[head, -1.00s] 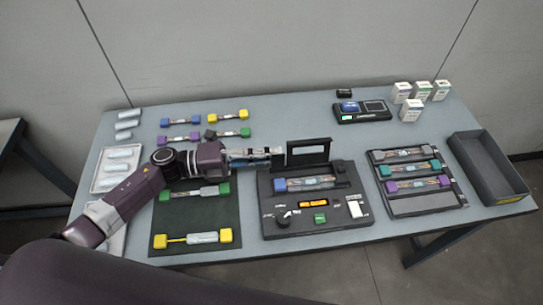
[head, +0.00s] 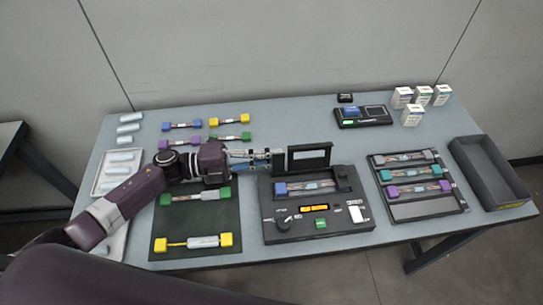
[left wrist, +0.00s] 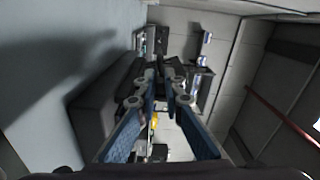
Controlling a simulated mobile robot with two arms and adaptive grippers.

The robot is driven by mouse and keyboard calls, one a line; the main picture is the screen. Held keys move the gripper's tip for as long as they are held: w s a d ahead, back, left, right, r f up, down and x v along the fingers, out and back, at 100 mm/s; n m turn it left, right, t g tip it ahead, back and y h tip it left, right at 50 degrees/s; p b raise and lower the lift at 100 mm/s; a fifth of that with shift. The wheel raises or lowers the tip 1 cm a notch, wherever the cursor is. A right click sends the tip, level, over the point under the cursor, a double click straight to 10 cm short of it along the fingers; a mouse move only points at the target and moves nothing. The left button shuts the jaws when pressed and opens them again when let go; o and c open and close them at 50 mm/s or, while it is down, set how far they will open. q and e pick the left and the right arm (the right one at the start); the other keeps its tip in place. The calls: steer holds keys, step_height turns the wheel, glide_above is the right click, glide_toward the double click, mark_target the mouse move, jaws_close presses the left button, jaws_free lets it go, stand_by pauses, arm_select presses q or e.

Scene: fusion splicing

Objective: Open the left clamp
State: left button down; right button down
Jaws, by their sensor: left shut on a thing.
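The black splicer (head: 318,232) stands at the front middle of the table, its lid (head: 309,158) raised. A cable piece with a blue end (head: 281,188) lies across its upper part. My left gripper (head: 268,158) comes in from the left, above the splicer's back left corner, beside the raised lid. It is shut on a small dark piece (head: 278,162), which looks like the left clamp standing up. In the left wrist view, the fingertips (left wrist: 166,72) close around something dark; its shape is hard to make out. My right gripper is not in view.
A dark mat (head: 198,217) with a green-ended and a yellow-ended cable piece lies left of the splicer. A rack (head: 428,208) of cable pieces and an empty dark bin (head: 490,172) stand to the right. A black device (head: 362,117) sits behind.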

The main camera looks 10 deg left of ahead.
arm_select(q)
steer(key=c, duration=2)
jaws_free()
steer(key=shift+c, duration=0.2)
steer(key=shift+a, duration=0.1)
steer(key=v, duration=1.2)
